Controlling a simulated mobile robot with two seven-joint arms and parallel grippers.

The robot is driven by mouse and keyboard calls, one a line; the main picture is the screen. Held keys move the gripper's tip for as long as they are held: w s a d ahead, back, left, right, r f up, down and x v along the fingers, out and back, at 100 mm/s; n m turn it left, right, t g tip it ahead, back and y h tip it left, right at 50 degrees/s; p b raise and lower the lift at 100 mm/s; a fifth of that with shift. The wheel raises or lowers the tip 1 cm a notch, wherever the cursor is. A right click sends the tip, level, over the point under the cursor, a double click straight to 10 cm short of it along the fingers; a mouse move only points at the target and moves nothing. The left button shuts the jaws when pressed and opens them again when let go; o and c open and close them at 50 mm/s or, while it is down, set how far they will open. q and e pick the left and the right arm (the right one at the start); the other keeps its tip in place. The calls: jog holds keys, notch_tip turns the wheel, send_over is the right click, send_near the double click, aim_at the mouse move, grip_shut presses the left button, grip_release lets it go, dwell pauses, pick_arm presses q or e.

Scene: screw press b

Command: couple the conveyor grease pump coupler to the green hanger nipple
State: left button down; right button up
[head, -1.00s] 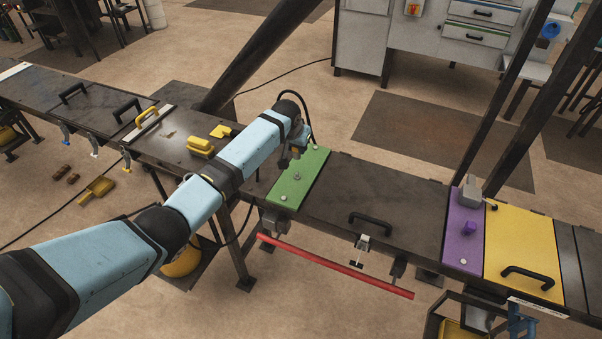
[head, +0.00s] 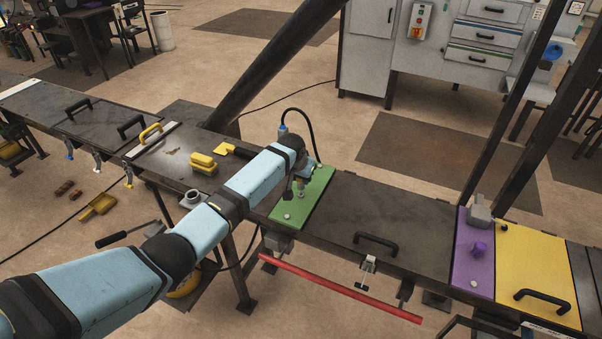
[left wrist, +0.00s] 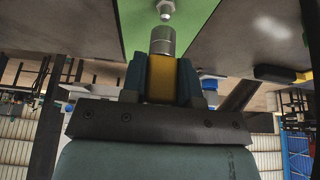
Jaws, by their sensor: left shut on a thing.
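My left gripper (left wrist: 163,80) is shut on the yellow body of the grease coupler (left wrist: 162,70), between its two blue-grey fingers. The coupler's silver metal end (left wrist: 162,41) points at the green hanger nipple (left wrist: 166,9), a small metal fitting on the green plate. A small gap shows between them in the wrist view, with the nipple slightly right of the coupler's middle. In the head view the left gripper (head: 303,178) is low over the green plate (head: 317,192), close to the nipple (head: 301,194); the arm hides much of the coupler. My right gripper is not in view.
A black hose (head: 305,116) loops up behind my left wrist. A black handle (head: 375,243) and a red bar (head: 340,287) are right of and below the green plate. A purple plate (head: 472,262) with a grey block lies further right. Yellow blocks (head: 203,164) lie left of the arm.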

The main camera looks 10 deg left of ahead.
pick_arm(q)
jog(key=shift+f, duration=0.1)
dwell(0.5)
jog(key=shift+p, duration=0.3)
jog(key=shift+p, duration=0.3)
jog(key=shift+f, duration=0.25)
jog(key=shift+f+b, duration=0.75)
jog(key=shift+f, duration=0.45)
jog(key=c, duration=0.8)
grip_release()
